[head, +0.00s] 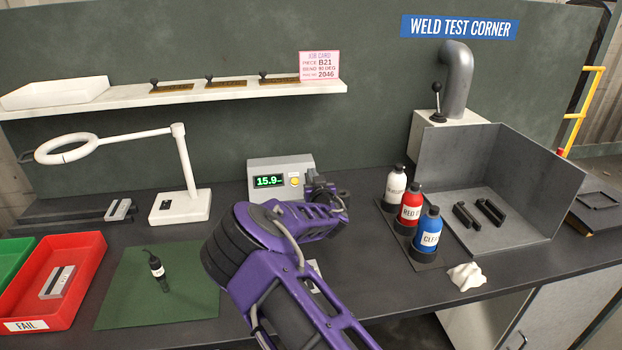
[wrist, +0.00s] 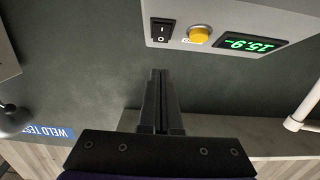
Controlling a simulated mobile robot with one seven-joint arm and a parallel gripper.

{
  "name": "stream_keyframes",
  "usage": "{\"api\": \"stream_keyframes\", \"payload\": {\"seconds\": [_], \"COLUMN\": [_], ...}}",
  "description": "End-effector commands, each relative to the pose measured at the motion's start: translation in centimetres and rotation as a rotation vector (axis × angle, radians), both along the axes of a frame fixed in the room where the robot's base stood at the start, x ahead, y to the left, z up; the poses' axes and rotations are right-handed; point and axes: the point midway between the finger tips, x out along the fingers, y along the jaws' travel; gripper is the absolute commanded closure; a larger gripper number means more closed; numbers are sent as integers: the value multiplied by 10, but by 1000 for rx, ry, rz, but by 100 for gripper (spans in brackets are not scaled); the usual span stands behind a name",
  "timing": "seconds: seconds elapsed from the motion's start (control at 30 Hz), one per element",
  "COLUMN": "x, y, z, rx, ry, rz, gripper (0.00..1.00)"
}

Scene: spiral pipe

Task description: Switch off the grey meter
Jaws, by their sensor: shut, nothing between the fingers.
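The grey meter (head: 281,165) stands at the back of the bench, against the dark panel. Its green display (head: 269,181) is lit and reads 15.9, with a yellow button (head: 295,181) to its right. In the wrist view the meter (wrist: 278,22) appears upside down at the top, with its lit display (wrist: 250,43), yellow button (wrist: 199,34) and black rocker switch (wrist: 161,30). My gripper (wrist: 158,73) is shut and empty, its tips apart from the switch in the picture. In the head view my gripper (head: 318,180) is at the meter's right side and hides the switch.
A white magnifier lamp (head: 180,206) stands left of the meter. Several bottles (head: 411,207) stand on a dark tray to the right, beside a grey metal booth (head: 520,165). A red FAIL tray (head: 90,250) and green mat (head: 190,300) are at the front left. A shelf (head: 200,95) hangs above.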

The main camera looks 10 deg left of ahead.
Motion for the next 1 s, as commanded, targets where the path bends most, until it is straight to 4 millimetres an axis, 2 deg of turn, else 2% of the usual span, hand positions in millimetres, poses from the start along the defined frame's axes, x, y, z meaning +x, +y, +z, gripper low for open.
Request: {"api": "stream_keyframes", "payload": {"seconds": [0.13,0.3,0.8,1.0], "x": [13,22,26,29], "y": [4,6,7,1], "z": [-17,-26,-30,-39], "rx": [-4,-3,1,2], "ry": [2,0,0,26], "rz": [1,0,-1,-18], "gripper": [100,100,100,100]}}
